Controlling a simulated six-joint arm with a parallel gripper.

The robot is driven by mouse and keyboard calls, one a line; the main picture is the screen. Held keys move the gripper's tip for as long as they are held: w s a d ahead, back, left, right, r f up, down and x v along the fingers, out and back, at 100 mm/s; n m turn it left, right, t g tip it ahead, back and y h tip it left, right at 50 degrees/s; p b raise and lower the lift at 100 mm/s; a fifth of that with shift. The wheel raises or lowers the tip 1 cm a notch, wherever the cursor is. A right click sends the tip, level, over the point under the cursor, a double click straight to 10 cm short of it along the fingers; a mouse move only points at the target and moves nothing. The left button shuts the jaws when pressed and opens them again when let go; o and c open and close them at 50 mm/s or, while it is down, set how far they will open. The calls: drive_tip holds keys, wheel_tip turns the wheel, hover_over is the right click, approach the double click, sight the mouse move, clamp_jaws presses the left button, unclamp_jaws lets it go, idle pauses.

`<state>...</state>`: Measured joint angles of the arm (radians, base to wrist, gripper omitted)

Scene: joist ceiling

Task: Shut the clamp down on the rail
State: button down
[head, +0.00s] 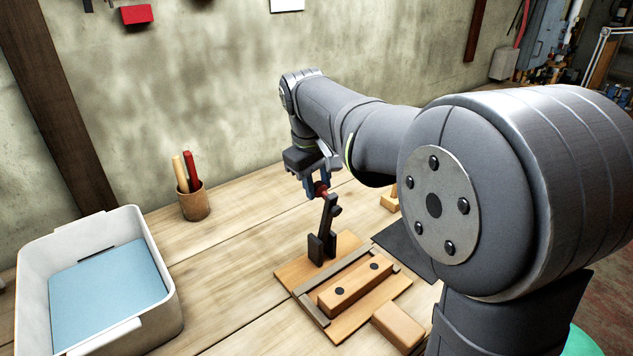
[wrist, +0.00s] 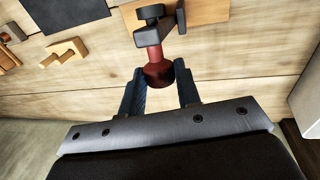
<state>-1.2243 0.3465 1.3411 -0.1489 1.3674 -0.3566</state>
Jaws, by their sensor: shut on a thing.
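The clamp (head: 325,232) is black with a red knob (head: 320,189) at the top of its lever. It stands on a wooden board (head: 292,273), and its lever points up, raised off the rail. The rail (head: 352,291) appears to be the orange wooden bar with two dark dots lying on the board between grey strips. My gripper (head: 316,186) is at the top of the lever. In the wrist view my gripper's blue fingers (wrist: 160,86) are shut on the red knob (wrist: 158,73).
A white bin (head: 165,270) with a blue bottom stands at the left. A cup (head: 194,205) with pens stands near the wall. The table left of the board is clear.

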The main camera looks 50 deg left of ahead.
sight(339, 213)
drive_tip(key=shift+d+r+y, duration=0.1)
drive_tip(key=shift+d+y, duration=0.3)
drive_tip(key=shift+d, duration=0.3)
drive_tip(key=d+y, duration=0.1)
drive_tip(key=d, duration=0.1)
drive_tip(key=d+f+y, duration=0.1)
drive_tip(key=d+y, duration=0.2)
drive_tip(key=d, duration=0.1)
drive_tip(key=shift+w+d+f+m+y, duration=0.1)
drive_tip(key=shift+d+f+m+y, duration=0.2)
drive_tip(key=shift+y, duration=0.1)
drive_tip(key=d+f, duration=0.8)
drive_tip(key=f, duration=0.2)
drive_tip(key=shift+d+f, duration=0.15)
drive_tip(key=shift+d, duration=0.2)
drive_tip(key=c, duration=1.1)
unclamp_jaws()
drive_tip(key=shift+o, duration=0.2)
drive_tip(key=shift+a, duration=0.1)
drive_tip(key=shift+r, duration=0.2)
